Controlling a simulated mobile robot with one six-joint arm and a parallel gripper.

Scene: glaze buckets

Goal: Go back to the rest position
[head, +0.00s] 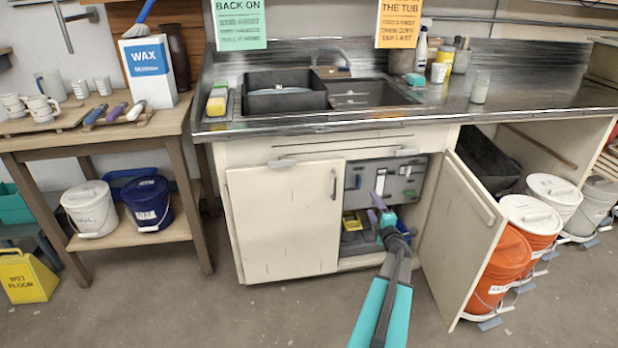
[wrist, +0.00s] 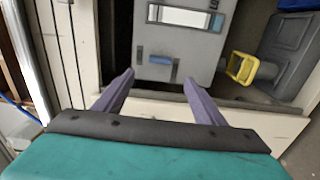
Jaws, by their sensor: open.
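My gripper (head: 380,207) is in front of the open right side of the white cabinet under the sink. Its two purple fingers are apart with nothing between them, as the wrist view also shows (wrist: 160,90). Beyond the fingers is a grey box (wrist: 180,40) with a light label window and a small blue tab (wrist: 160,61). The head view shows this grey unit (head: 385,182) inside the cabinet. The fingers look apart from it.
The cabinet's right door (head: 462,235) stands open close to the right of my arm; its left door (head: 285,222) is shut. Orange and white buckets (head: 500,268) stand beyond the open door. A wooden table (head: 180,150) is at left. The floor in front is clear.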

